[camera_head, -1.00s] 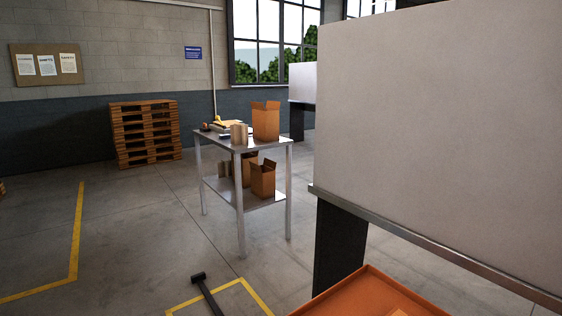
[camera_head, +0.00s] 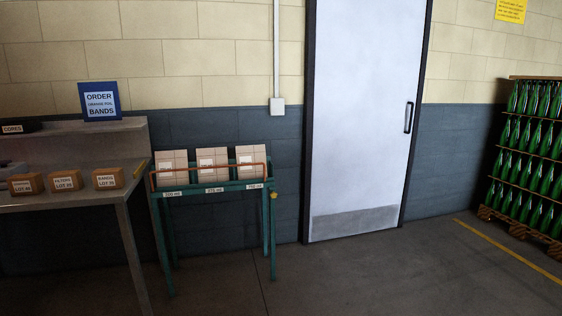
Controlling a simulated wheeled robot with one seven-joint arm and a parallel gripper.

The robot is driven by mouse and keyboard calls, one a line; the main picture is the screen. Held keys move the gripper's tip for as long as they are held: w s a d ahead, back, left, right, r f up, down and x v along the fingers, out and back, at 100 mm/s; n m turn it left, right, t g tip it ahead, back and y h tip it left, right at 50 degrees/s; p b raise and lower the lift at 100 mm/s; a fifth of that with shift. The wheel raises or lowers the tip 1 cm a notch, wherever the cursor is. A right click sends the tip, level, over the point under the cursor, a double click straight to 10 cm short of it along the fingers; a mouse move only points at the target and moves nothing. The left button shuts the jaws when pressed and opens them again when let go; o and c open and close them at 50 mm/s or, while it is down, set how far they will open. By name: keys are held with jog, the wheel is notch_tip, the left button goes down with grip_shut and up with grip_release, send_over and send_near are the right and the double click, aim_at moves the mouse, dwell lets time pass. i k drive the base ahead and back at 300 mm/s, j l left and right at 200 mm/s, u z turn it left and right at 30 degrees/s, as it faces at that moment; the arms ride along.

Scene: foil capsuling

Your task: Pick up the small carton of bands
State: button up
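A small brown carton (camera_head: 107,179) with a white label reading BANDS and a lot number sits on the grey table (camera_head: 85,196) at the left. It is the rightmost of three similar cartons in a row. The middle carton (camera_head: 63,181) is labelled FILTERS. The label of the left carton (camera_head: 26,183) is harder to read. A blue sign (camera_head: 100,101) above them reads ORDER and BANDS, with a smaller line between. My gripper is not in view.
A green rack (camera_head: 212,190) with several light boxes stands right of the table. A closed grey door (camera_head: 358,110) is in the wall. A pallet of green bottles (camera_head: 522,160) stands at the far right. The floor (camera_head: 370,280) before the door is clear.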

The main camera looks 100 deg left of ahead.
aim_at(110, 178)
jog(key=u, duration=4)
jog(key=i+l+u, duration=0.2)
jog(key=u, duration=0.15)
jog(key=i+l+u, duration=0.15)
jog(key=l+u, duration=0.2)
jog(key=i+l+u, duration=0.1)
jog(key=l, duration=0.55)
jog(key=i+l+u, duration=0.15)
jog(key=l, duration=0.55)
jog(key=i+l+u, duration=0.1)
jog(key=l, duration=0.6)
jog(key=i+l+u, duration=0.1)
jog(key=l, duration=0.6)
jog(key=i+l, duration=0.1)
jog(key=l, duration=0.45)
jog(key=i+l, duration=0.1)
jog(key=l, duration=0.45)
jog(key=i+l, duration=0.1)
jog(key=l, duration=0.45)
